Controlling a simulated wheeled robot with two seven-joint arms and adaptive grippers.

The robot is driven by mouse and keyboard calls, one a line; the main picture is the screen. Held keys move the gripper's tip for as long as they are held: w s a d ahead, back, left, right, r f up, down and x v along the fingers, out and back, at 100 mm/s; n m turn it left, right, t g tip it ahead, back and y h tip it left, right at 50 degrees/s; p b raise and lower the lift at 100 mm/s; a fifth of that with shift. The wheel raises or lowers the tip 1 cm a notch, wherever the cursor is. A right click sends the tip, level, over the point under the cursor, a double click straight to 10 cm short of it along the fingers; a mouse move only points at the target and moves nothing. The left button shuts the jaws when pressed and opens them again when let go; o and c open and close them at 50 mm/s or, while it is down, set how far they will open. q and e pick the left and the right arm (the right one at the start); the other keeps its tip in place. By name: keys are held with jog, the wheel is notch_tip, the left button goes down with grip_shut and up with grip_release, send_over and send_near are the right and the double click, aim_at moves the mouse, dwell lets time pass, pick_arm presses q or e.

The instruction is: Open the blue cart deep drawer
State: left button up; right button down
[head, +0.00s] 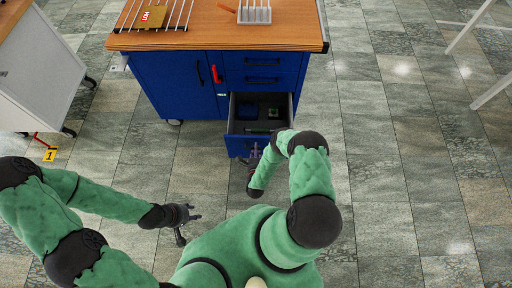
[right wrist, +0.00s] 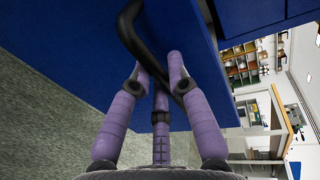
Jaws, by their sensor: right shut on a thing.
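The blue cart (head: 180,85) with a wooden top stands at the upper middle of the head view. Its deep drawer (head: 237,129), the lowest on the right side, is pulled out towards me, with its inside showing. My right gripper (head: 256,152) is at the drawer's front. In the right wrist view, its purple fingers (right wrist: 160,85) are shut on the black drawer handle (right wrist: 132,32), against the blue front. My left gripper (head: 188,220) is empty above the floor at lower left, its fingers spread.
A white cabinet (head: 45,75) stands left. Tiled floor (head: 400,170) is clear at right.

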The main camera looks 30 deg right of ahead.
jog(key=c, duration=1.1)
grip_release()
jog(key=shift+c, duration=0.2)
jog(key=v, duration=1.2)
jog(key=shift+f, duration=0.1)
